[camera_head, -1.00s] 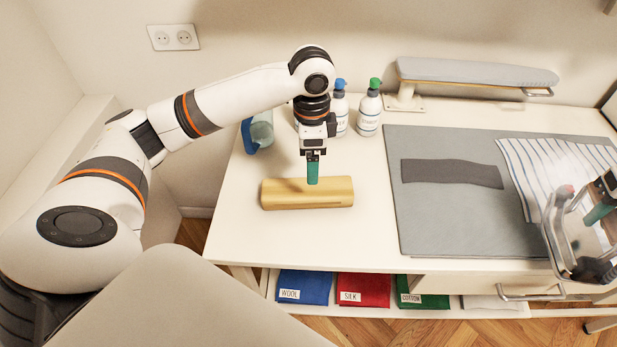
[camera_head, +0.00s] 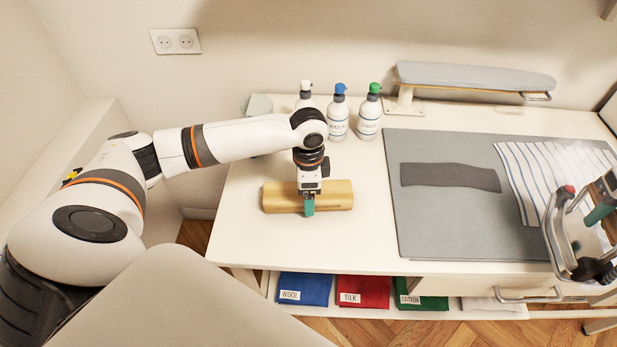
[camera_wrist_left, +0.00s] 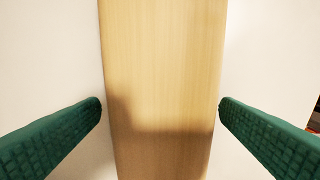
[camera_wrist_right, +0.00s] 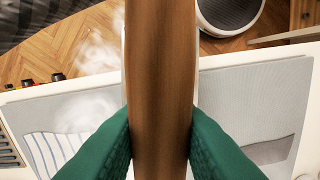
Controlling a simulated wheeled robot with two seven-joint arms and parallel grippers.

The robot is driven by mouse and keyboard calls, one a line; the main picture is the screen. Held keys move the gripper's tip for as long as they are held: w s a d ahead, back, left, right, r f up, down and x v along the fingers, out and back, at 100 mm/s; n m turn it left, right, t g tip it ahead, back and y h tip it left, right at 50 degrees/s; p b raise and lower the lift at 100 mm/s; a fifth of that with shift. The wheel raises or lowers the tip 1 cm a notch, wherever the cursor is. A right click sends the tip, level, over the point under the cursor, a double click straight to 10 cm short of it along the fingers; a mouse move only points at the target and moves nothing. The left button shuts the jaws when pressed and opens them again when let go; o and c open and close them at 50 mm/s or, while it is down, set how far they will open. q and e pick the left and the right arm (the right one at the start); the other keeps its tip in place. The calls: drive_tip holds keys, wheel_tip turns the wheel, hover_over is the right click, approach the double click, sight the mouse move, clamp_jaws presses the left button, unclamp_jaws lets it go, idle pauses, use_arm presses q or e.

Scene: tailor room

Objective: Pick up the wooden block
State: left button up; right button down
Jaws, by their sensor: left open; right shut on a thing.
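The wooden block (camera_head: 335,196) is a pale, long piece lying crosswise on the white table. My left gripper (camera_head: 309,203) points down over its middle, with one green finger showing at its near side. In the left wrist view the block (camera_wrist_left: 160,75) lies between the two open fingers (camera_wrist_left: 160,112), their tips very close to its two long sides; I cannot tell whether they touch. My right gripper (camera_head: 598,216) is at the right edge of the head view. In the right wrist view its fingers (camera_wrist_right: 160,145) are shut on a brown wooden handle (camera_wrist_right: 160,70).
Several bottles (camera_head: 338,118) stand behind the block. A grey mat (camera_head: 440,225) with a dark cloth (camera_head: 450,176) and a striped cloth (camera_head: 555,175) lies to the right. A sleeve board (camera_head: 475,76) stands at the back. The table left of the mat's edge is clear around the block.

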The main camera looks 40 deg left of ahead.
use_arm(q)
drive_tip(key=shift+f, duration=0.7)
drive_tip(key=c, duration=1.2)
drive_tip(key=shift+c, duration=1)
drive_tip(key=shift+w+r, duration=0.1)
drive_tip(key=shift+r, duration=0.05)
